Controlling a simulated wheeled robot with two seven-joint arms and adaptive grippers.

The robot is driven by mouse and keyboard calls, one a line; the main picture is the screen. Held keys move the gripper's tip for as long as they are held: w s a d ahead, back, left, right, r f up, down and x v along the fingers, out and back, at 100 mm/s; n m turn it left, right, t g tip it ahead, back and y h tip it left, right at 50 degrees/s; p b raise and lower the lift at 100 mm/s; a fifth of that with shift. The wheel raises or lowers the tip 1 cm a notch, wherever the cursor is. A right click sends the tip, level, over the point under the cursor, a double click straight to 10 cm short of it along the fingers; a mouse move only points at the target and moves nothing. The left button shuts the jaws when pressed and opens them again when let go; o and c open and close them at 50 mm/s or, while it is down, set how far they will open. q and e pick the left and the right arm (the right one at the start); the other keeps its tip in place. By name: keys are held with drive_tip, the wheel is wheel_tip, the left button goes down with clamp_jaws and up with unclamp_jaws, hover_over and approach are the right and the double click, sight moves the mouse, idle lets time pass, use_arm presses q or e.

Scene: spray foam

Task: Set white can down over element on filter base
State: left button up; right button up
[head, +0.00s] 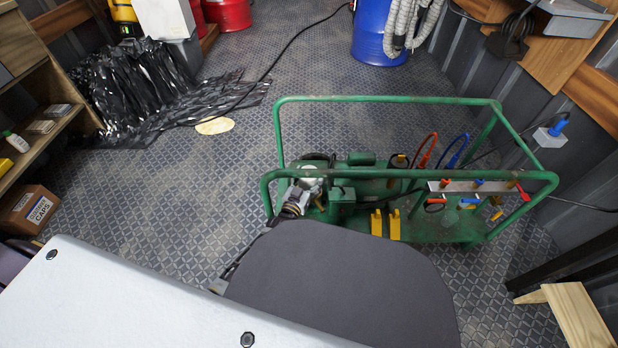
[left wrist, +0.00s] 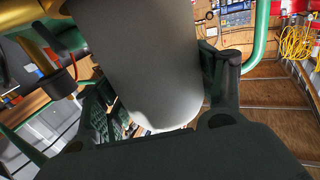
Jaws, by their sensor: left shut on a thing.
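The white can (left wrist: 140,60) fills the middle of the left wrist view, between the two dark fingers of my left gripper (left wrist: 150,78). The gripper is shut on it. The can's upper end is cut off by the picture edge. In the head view, a small pale and metallic cluster (head: 305,187) shows at the left end of the green machine, just beyond my grey arm link. I cannot tell which part of it is the can or the gripper. The element and filter base cannot be made out in either view. My right gripper is not in view.
The green tubular frame (head: 400,99) surrounds the machine, its rails close to my left arm. Red and blue hoses (head: 457,150) and yellow brackets (head: 385,224) stand inside. A blue drum (head: 377,35) stands behind. The patterned floor (head: 150,205) left of the frame is clear.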

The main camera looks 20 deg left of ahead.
use_arm(q)
drive_tip(key=o, duration=1.3)
drive_tip(key=shift+f, duration=0.1)
drive_tip(key=shift+s+a, duration=0.25)
drive_tip(key=shift+s, duration=1.75)
drive_tip(key=shift+s+a, duration=0.2)
drive_tip(key=shift+s, duration=1.75)
drive_tip(key=shift+s+a, duration=0.25)
drive_tip(key=shift+s, duration=1.75)
